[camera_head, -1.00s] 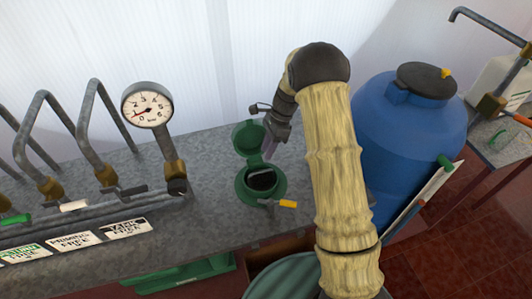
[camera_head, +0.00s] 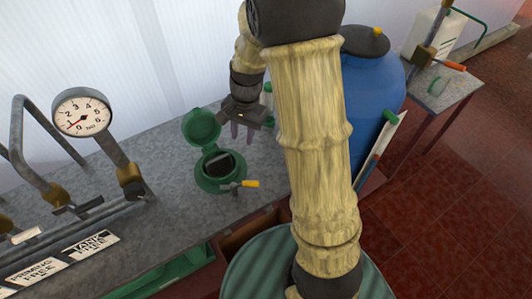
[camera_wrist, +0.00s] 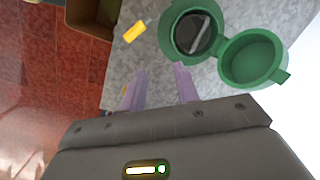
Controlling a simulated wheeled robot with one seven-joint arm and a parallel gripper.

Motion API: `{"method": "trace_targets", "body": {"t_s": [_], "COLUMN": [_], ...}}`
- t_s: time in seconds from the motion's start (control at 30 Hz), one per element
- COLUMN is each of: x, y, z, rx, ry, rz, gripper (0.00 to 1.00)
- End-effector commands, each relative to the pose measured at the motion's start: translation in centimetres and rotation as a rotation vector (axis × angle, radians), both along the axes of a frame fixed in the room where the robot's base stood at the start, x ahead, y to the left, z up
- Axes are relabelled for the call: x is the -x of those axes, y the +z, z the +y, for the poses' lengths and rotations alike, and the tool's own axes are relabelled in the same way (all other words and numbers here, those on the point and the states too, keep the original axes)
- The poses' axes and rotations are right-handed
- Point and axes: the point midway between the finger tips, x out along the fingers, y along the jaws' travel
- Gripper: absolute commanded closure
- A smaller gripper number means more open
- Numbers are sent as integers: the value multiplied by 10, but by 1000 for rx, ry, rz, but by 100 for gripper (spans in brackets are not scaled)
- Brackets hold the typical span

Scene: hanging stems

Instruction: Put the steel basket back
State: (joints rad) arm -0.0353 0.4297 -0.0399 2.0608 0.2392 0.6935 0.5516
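A green housing (camera_head: 208,186) stands on the grey bench, its round green lid (camera_head: 201,127) swung open at the back. Its mouth is dark with a grey piece inside; I cannot tell whether that is the steel basket. No separate steel basket can be made out. My gripper (camera_head: 242,134) hangs right of the housing, fingers down. In the wrist view its two pale purple fingers (camera_wrist: 160,88) are apart with nothing between them. There the housing (camera_wrist: 166,32) and lid (camera_wrist: 250,60) lie beyond the fingertips, towards the upper right.
A yellow-handled valve (camera_head: 250,184) sticks out at the housing's front right. A pressure gauge (camera_head: 83,112) and bent pipes stand at the left. A blue tank (camera_head: 378,85) stands right, partly behind my arm. An open brown box (camera_head: 250,232) is below the bench's front edge.

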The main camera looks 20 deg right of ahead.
Motion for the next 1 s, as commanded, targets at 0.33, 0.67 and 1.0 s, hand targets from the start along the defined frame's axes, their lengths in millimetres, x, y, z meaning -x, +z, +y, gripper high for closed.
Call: {"method": "trace_targets", "body": {"t_s": [0.33,0.67,1.0], "x": [99,122,122], "y": [37,40,40], "z": [-26,-29,-29], "rx": [159,206,204], "ry": [573,728,724], "rz": [-249,-299,-297], "gripper": [69,69,69]}}
